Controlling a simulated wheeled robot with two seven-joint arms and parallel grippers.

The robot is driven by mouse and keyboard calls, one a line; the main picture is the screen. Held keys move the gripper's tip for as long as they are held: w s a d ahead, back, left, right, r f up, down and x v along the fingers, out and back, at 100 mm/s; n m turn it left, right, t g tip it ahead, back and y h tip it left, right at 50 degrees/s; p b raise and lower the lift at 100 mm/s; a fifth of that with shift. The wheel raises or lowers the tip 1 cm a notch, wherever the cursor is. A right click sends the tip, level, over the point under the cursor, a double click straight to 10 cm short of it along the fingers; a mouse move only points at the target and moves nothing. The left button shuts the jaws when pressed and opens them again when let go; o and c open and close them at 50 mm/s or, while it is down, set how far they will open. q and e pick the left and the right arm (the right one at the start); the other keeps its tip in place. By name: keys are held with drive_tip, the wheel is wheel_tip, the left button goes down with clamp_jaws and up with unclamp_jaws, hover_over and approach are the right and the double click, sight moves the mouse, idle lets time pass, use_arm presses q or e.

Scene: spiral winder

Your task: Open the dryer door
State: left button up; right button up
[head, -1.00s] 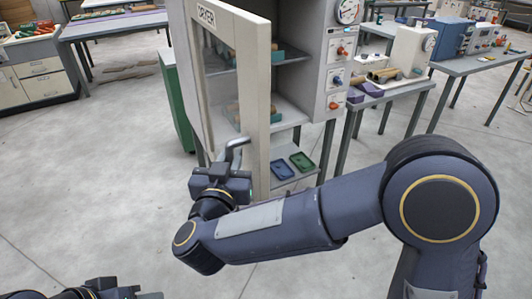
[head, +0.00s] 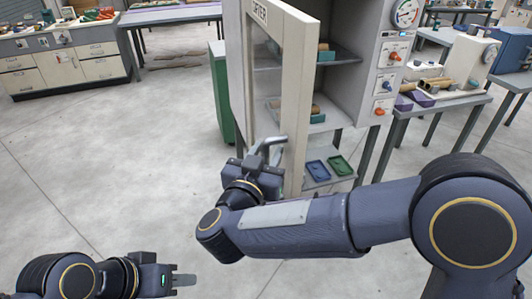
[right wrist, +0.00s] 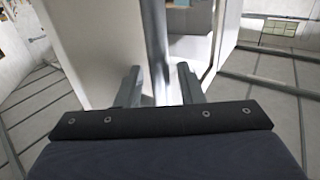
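The dryer's pale door (head: 297,98), with a window and a DRYER label, stands swung out from the cabinet (head: 350,45), whose shelves show. Its grey bar handle (head: 268,146) is on the door's front near the free edge. My right gripper (head: 268,165) is at the handle in the head view. In the right wrist view, the handle bar (right wrist: 157,45) runs between the two fingers of my right gripper (right wrist: 158,88), with a gap visible on each side. My left gripper (head: 185,280) is low at the left, away from the dryer, seen side-on and apparently empty.
A blue tray (head: 318,171) and a green tray (head: 341,165) lie on the dryer's lower shelf. A green bin (head: 222,95) stands left of the door. A table (head: 440,102) with cardboard tubes is at the right. The floor (head: 100,175) at the left is clear.

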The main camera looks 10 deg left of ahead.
drive_tip(key=s+a+b, duration=0.1)
drive_tip(key=s, duration=0.6)
drive_tip(key=shift+s+a, duration=0.15)
drive_tip(key=shift+s, duration=0.2)
